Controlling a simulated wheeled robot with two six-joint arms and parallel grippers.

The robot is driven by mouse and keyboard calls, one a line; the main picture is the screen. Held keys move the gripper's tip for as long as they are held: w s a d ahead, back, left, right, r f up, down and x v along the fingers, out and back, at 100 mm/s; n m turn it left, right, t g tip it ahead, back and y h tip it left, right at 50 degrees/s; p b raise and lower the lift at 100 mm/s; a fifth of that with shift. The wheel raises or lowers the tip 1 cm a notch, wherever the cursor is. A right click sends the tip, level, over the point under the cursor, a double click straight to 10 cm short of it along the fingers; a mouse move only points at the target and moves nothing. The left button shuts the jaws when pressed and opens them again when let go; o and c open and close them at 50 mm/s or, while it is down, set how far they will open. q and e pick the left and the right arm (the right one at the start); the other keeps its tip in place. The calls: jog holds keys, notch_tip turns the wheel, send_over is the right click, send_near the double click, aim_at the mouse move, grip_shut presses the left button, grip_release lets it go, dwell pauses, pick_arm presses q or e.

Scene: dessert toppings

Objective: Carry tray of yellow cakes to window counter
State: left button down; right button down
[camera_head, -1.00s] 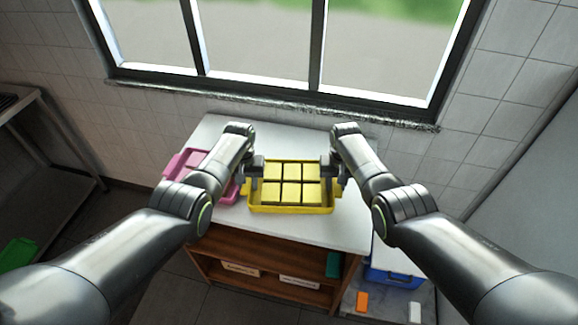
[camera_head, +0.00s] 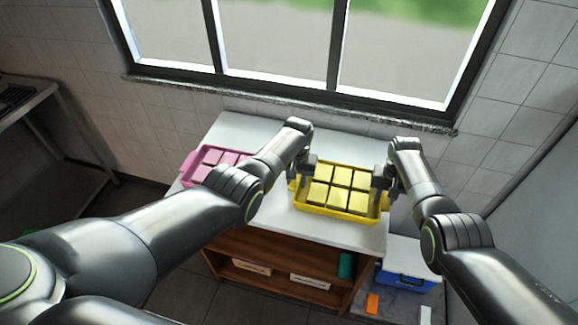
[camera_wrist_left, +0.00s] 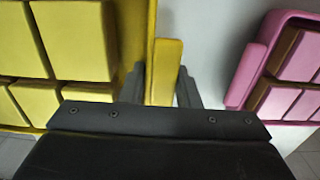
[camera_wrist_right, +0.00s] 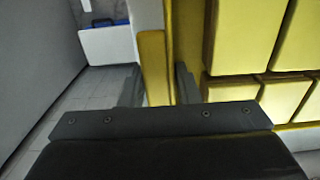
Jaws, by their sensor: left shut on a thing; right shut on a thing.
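A yellow tray (camera_head: 335,216) holds several square yellow cakes (camera_head: 340,188) in two rows. In the head view it is over the right part of the white-topped counter (camera_head: 265,130) below the window. I cannot tell whether it touches the top. My left gripper (camera_head: 300,178) is shut on the tray's left handle, and the left wrist view shows this handle (camera_wrist_left: 165,70) between the fingers (camera_wrist_left: 160,88). My right gripper (camera_head: 383,185) is shut on the right handle, which shows between the fingers (camera_wrist_right: 157,88) in the right wrist view (camera_wrist_right: 153,65).
A pink tray (camera_head: 187,168) of pink cakes stands on the counter's left part, apart from the yellow tray. The window sill (camera_head: 290,103) runs behind. A blue box (camera_head: 405,278) is low at the right. A metal table (camera_head: 40,95) stands at far left.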

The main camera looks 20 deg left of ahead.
pick_arm(q)
jog(key=shift+f, duration=0.15)
pick_arm(e)
jog(key=shift+f, duration=0.15)
